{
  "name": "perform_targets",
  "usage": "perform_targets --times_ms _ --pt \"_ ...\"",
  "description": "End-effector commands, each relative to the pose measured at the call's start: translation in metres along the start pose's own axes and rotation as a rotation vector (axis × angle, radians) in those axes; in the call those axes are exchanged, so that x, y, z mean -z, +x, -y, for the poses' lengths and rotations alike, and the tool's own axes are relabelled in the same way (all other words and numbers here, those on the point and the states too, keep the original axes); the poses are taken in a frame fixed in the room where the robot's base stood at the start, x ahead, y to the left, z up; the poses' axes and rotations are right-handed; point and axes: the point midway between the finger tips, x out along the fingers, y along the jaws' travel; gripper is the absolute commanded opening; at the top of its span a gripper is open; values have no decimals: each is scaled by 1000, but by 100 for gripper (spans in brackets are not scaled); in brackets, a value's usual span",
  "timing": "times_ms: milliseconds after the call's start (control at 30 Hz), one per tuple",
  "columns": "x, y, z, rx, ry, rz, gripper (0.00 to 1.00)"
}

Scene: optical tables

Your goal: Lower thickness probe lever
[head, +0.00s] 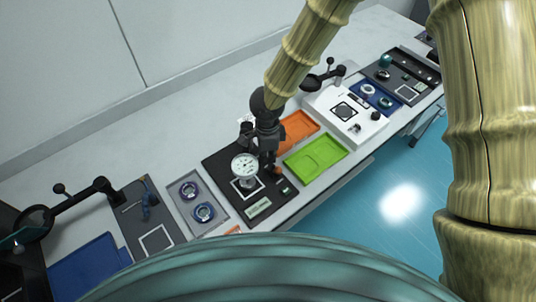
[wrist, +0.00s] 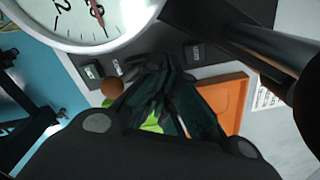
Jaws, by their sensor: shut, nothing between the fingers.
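The thickness probe has a round white dial (head: 245,167) and stands on a black mat (head: 217,167). The dial (wrist: 85,18) also fills the upper left of the wrist view. A brown-orange ball (head: 277,170), which looks like the lever's knob, sits just right of the dial. It also shows in the wrist view (wrist: 112,87), close beside my fingers. My gripper (head: 271,163) points down next to the probe, shut and empty; its fingertips (wrist: 156,62) meet in the wrist view. I cannot tell whether they touch the ball. The lever's arm is mostly hidden.
An orange tray (head: 300,130) and a green tray (head: 316,158) lie right of the probe. A grey tray with blue-ringed parts (head: 190,212) lies left. A white instrument (head: 345,113) and a black-armed stand (head: 324,78) stand farther right. A dark post crosses the wrist view's upper right.

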Motion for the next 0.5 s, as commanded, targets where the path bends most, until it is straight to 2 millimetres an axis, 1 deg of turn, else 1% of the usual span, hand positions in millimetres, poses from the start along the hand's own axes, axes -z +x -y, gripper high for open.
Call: perform_targets --times_ms 500 --pt "-2 -30 4 0 0 1 0"
